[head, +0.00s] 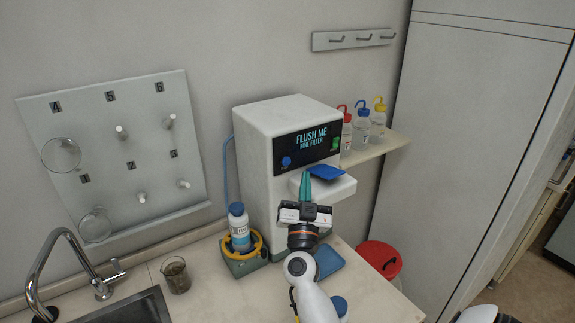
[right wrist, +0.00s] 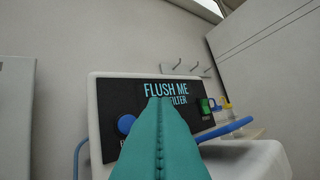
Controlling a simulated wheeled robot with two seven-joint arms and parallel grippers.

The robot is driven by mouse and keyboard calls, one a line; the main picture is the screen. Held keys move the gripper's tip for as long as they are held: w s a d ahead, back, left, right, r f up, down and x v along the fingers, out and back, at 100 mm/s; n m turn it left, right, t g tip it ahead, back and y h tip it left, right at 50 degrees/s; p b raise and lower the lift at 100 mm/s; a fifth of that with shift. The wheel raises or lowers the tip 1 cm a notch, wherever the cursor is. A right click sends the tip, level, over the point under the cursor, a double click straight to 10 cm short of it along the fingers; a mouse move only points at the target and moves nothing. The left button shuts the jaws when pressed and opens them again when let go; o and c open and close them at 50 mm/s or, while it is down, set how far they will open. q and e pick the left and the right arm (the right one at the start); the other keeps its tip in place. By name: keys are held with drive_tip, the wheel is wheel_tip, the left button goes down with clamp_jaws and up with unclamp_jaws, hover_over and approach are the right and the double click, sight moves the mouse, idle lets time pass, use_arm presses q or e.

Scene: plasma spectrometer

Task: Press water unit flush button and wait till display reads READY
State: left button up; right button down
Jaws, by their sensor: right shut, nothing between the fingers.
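The white water unit (head: 265,145) stands on the counter against the wall. Its dark display (head: 318,135) reads "FLUSH ME FINE FILTER", and the display also shows in the right wrist view (right wrist: 166,89). A round blue button (head: 286,161) is at the panel's lower left, and it shows in the right wrist view (right wrist: 126,124) left of my fingers. A green switch (head: 335,144) is at the panel's right. My right gripper (head: 305,180) is shut and empty, its teal fingers pointing up at the unit's front, below the display. Whether they touch the unit cannot be told. My left gripper is not in view.
A blue-capped bottle (head: 239,222) in a green and yellow holder (head: 244,260) stands left of the unit. A glass beaker (head: 176,275) and sink tap (head: 60,265) are farther left. Wash bottles (head: 361,127) stand on a shelf at right. A red-lidded bin (head: 379,258) is below.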

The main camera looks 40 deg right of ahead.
sight(287, 162)
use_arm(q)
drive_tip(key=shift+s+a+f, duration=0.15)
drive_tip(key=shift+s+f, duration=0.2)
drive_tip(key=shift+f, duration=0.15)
use_arm(e)
drive_tip(key=w, duration=0.5)
drive_tip(key=shift+d, duration=0.25)
drive_tip(key=shift+w, duration=0.1)
idle(1.2)
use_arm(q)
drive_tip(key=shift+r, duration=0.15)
use_arm(e)
drive_tip(key=shift+w, duration=0.35)
